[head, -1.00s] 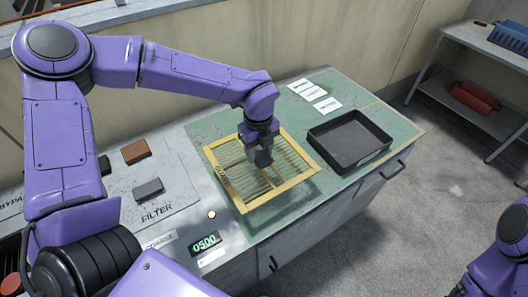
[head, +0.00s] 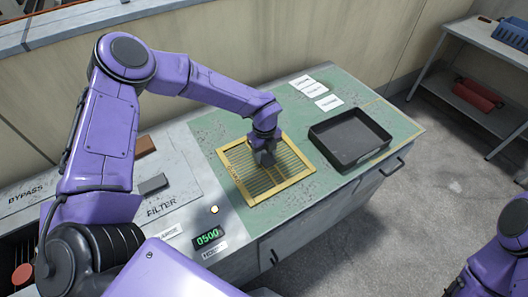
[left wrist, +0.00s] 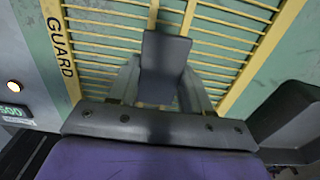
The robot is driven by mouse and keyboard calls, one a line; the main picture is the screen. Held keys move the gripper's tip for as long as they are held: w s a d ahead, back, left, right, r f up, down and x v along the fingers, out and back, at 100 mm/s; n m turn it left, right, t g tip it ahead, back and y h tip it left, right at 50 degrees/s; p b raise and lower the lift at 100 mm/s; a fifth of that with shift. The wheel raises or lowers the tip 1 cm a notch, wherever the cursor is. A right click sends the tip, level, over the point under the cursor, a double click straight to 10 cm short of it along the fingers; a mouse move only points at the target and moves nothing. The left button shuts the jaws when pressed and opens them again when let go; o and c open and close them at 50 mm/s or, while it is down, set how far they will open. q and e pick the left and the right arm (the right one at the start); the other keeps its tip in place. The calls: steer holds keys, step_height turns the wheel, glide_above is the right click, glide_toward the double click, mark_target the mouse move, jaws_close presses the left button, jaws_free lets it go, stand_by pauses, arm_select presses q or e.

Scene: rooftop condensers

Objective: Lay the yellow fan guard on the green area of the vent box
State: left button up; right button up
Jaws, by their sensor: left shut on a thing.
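The yellow fan guard (head: 256,177) is a square slatted frame. In the head view it appears flat at the surface of the green area (head: 215,128) on top of the vent box (head: 325,222), left of the black tray. My left gripper (head: 265,157) is over its middle, shut on it. In the left wrist view the guard (left wrist: 60,45) shows its GUARD lettering, and my left gripper (left wrist: 160,88) is at its bars. Contact under the guard is hard to see. Only part of my right arm shows at lower right; its gripper is out of view.
A black tray (head: 350,140) stands to the right of the guard, with white labels (head: 314,90) behind it. A lit green display (head: 209,237) and a round light (head: 214,209) are at front left. A brown block (head: 145,146) and grey block (head: 153,184) sit farther left.

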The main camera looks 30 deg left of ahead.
mark_target(264, 155)
arm_select(q)
steer(key=o, duration=1.4)
steer(key=shift+f, duration=0.15)
steer(key=shift+c, duration=0.2)
steer(key=shift+r+p, duration=0.3)
steer(key=shift+r, duration=0.1)
step_height(264, 155, up, 12)
steer(key=b, duration=0.2)
steer(key=shift+f, duration=0.2)
